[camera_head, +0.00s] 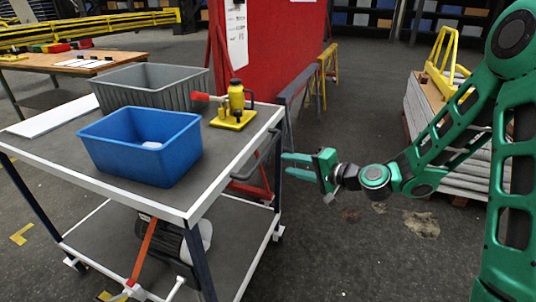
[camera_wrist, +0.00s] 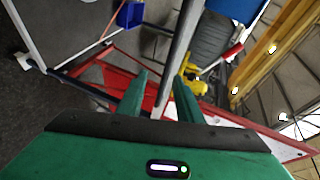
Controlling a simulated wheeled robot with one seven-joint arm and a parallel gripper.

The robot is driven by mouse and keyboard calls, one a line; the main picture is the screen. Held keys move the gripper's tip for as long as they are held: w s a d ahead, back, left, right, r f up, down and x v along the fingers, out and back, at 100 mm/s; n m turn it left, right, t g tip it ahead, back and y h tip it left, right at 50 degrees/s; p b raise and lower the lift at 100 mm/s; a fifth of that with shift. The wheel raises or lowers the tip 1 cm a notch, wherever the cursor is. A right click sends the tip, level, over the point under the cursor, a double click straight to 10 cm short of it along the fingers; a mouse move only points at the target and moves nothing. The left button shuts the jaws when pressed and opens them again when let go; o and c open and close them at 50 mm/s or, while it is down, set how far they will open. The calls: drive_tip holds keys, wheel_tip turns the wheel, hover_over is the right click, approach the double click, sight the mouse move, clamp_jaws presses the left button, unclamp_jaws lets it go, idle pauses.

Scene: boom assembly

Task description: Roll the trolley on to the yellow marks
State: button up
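The trolley (camera_head: 225,165) has a grey top with white edges, dark legs and a lower shelf on castors. A grey handle bar (camera_head: 262,150) runs along its right side. Yellow corner marks show on the floor at the left (camera_head: 21,234) and partly below the trolley's front (camera_head: 108,296). My gripper (camera_head: 285,164) is right of the handle side, its fingers pointing at it. In the wrist view my gripper (camera_wrist: 161,78) has its fingers apart, with a grey bar (camera_wrist: 181,45) showing in line with the gap. Whether they touch the bar is unclear.
On the trolley stand a blue bin (camera_head: 140,145), a grey crate (camera_head: 150,85) and a yellow jack (camera_head: 234,107). A red panel (camera_head: 265,45) stands behind. A loaded pallet (camera_head: 450,120) is at the right. A wooden table (camera_head: 75,68) is at the back left. Floor in front right is clear.

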sight(266, 149)
drive_tip(key=shift+m+t, duration=0.6)
drive_tip(key=x, duration=0.8)
drive_tip(key=r+x, duration=0.1)
drive_tip(key=x, duration=0.3)
drive_tip(key=shift+w, duration=0.15)
